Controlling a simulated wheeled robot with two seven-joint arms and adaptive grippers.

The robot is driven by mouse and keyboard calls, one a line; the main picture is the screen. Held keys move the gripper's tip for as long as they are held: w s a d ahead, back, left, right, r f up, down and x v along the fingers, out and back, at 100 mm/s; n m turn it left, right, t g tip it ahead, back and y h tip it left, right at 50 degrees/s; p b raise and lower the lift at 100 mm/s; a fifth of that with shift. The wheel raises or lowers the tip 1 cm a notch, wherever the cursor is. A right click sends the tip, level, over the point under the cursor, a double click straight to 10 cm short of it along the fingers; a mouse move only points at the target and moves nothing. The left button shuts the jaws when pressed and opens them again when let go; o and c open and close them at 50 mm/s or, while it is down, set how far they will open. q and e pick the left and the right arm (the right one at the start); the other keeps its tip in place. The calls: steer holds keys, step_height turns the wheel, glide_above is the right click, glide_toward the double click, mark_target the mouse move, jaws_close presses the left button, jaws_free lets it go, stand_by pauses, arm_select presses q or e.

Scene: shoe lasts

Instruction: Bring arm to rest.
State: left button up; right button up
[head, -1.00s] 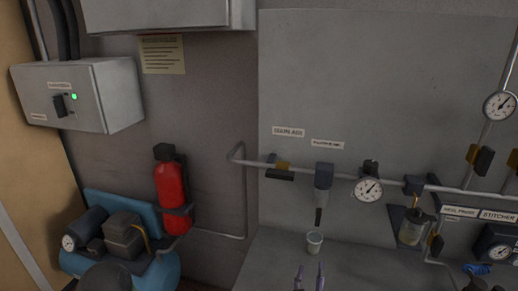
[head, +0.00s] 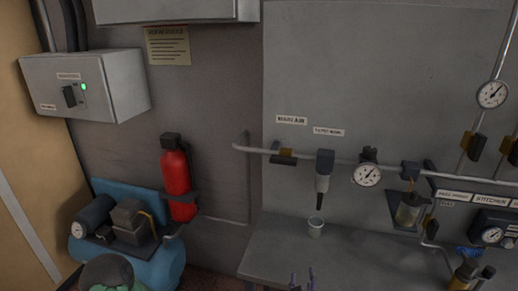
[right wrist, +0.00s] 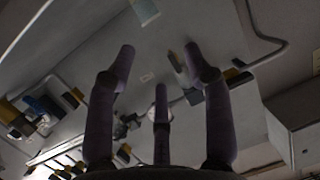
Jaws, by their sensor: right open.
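My right gripper (head: 302,280) shows at the bottom edge of the head view, only its fingertips in sight, pointing up in front of the grey bench. In the right wrist view its purple-grey fingers (right wrist: 160,75) stand apart with nothing between them, so it is open and empty. Past the fingers the wrist view shows the wall panel and pipes. My left gripper is in neither view.
A small cup (head: 315,227) stands on the grey bench (head: 345,258) below a hanging nozzle (head: 323,172). A pipe with gauges (head: 367,174) runs along the wall. A red fire extinguisher (head: 176,180) and a blue compressor (head: 158,262) are at left.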

steer(key=s+a+f+g+y, duration=0.1)
steer(key=s+f+g+y, duration=0.2)
steer(key=f, duration=0.7)
steer(key=s+a+f+g, duration=0.1)
steer(key=s+f+g, duration=0.25)
steer(key=f, duration=0.55)
steer(key=s+a+f+g+y, duration=0.1)
steer(key=s+f+g+y, duration=0.2)
steer(key=s+f+g, duration=0.5)
steer(key=s+f, duration=0.4)
steer(key=s, duration=0.3)
steer(key=shift+a+m, duration=0.25)
steer(key=shift+m, duration=0.05)
